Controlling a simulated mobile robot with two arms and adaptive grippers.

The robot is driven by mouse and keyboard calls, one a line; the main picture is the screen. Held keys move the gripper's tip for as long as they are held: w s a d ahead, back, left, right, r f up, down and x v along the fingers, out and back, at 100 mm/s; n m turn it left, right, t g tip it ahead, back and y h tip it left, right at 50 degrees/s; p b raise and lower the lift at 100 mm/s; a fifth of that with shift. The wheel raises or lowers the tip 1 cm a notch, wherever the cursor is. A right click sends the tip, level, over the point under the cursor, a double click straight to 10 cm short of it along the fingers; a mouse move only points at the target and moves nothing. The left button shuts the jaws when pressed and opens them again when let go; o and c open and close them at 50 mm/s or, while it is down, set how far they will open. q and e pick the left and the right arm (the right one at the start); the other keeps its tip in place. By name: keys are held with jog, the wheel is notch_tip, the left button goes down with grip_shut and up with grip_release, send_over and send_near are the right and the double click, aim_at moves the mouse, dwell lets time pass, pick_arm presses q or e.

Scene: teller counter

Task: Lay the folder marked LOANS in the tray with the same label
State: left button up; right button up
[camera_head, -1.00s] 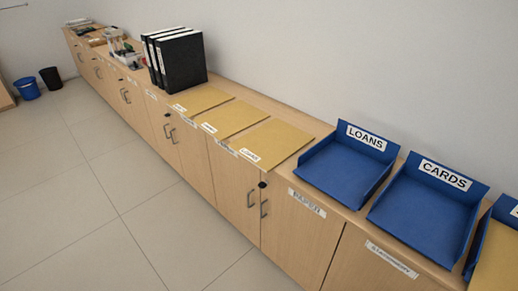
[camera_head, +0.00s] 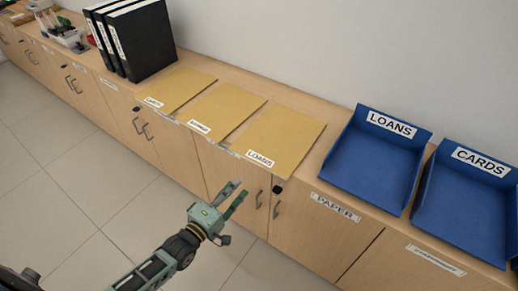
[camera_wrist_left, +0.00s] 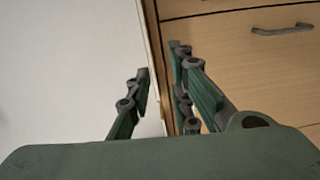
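Three tan folders lie flat in a row on the long wooden counter. The right one (camera_head: 283,135) has a small white label at its front edge that appears to read LOANS. The blue LOANS tray (camera_head: 370,165) stands to the right of it, with its label on the raised back wall and its floor empty. My left gripper (camera_head: 239,191) is in front of the counter, below the folders, apart from them. It is open and empty; the left wrist view (camera_wrist_left: 160,85) shows its fingers spread. My right gripper is not in view.
The CARDS tray (camera_head: 465,205) stands right of the LOANS tray. The other folders (camera_head: 225,110) lie to the left, then black binders (camera_head: 140,40). A strip of bare counter separates the right folder and LOANS tray. Cabinet handles protrude below.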

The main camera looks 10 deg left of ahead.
aim_at(256, 163)
pick_arm(q)
jog(key=shift+h, duration=0.3)
jog(key=b+x, duration=0.1)
jog(key=x, duration=0.2)
jog(key=r+b+x, duration=0.1)
jog(key=x, duration=0.2)
jog(key=r+b+x, duration=0.1)
jog(key=b+x, duration=0.1)
jog(key=x, duration=0.2)
jog(key=shift+d, duration=0.15)
jog(key=shift+w+d, duration=0.1)
jog(key=shift+w, duration=0.2)
grip_shut()
